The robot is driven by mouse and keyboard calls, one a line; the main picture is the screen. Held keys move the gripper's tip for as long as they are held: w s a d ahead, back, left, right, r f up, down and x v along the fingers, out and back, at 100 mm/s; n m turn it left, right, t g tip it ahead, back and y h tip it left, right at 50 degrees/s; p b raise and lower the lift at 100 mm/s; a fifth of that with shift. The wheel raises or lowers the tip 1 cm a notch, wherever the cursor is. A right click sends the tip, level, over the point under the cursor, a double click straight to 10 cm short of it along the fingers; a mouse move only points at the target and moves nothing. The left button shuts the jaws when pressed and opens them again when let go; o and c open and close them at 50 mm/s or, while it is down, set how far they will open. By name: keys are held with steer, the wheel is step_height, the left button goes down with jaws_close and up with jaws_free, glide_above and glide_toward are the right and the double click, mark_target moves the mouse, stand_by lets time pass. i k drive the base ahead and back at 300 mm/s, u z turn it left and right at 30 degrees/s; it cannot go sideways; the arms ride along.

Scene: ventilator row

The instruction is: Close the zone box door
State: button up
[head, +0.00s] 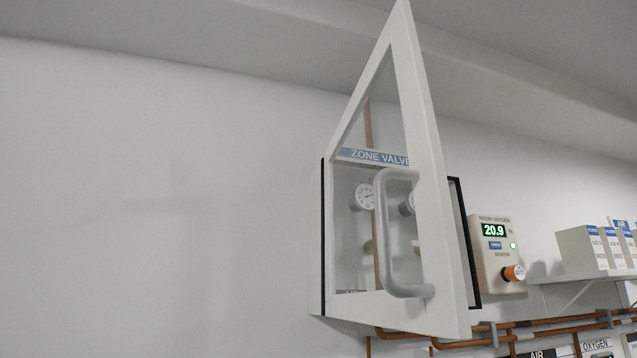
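The zone box (316,235) is mounted on the white wall, right of the middle of the head view. Its door (428,150), a pale frame with a clear pane, stands open and swings out from the left side of the box toward me. A grey bar handle (384,240) is fixed on the door. Through the pane I see a blue "ZONE VALVE" label (372,156), round gauges (364,197) and a copper pipe. The door frame partly hides the right gauge. My gripper is not in view.
An oxygen monitor (497,255) reading 20.9, with an orange knob, is on the wall right of the box. A shelf (590,277) with several boxes is at the far right. Copper pipes (520,328) run below. The wall on the left is bare.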

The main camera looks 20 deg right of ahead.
mark_target(437, 308)
steer(key=z, duration=0.4)
steer(key=k, duration=0.95)
steer(key=u, duration=0.4)
